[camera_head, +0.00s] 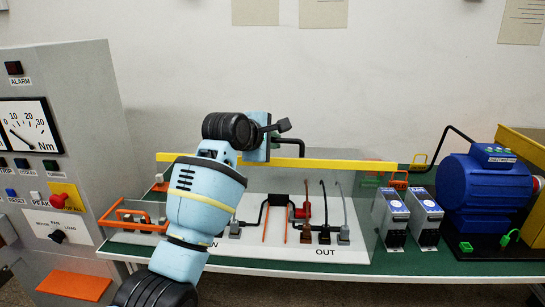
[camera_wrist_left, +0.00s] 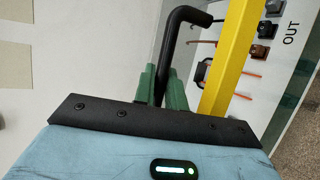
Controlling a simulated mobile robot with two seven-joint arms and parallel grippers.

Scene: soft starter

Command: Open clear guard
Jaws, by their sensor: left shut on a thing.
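The clear guard (camera_head: 358,195) is a see-through panel with a yellow bar (camera_head: 345,166) along its top, in front of the white board. The yellow bar also shows close up in the left wrist view (camera_wrist_left: 232,60). A black bent handle (camera_wrist_left: 172,45) stands beside the bar. My left gripper (camera_wrist_left: 163,88) has its green fingers shut around the lower part of this handle. In the head view my left gripper (camera_head: 270,140) is at the yellow bar, and its fingertips are mostly hidden. My right gripper is not in view.
Behind the guard, a white board (camera_head: 270,245) carries cables and several plugs. A grey cabinet (camera_head: 95,100) with a gauge stands at the left. Two grey-white modules (camera_head: 410,218) and a blue motor (camera_head: 480,195) stand at the right. The wall space above the bar is free.

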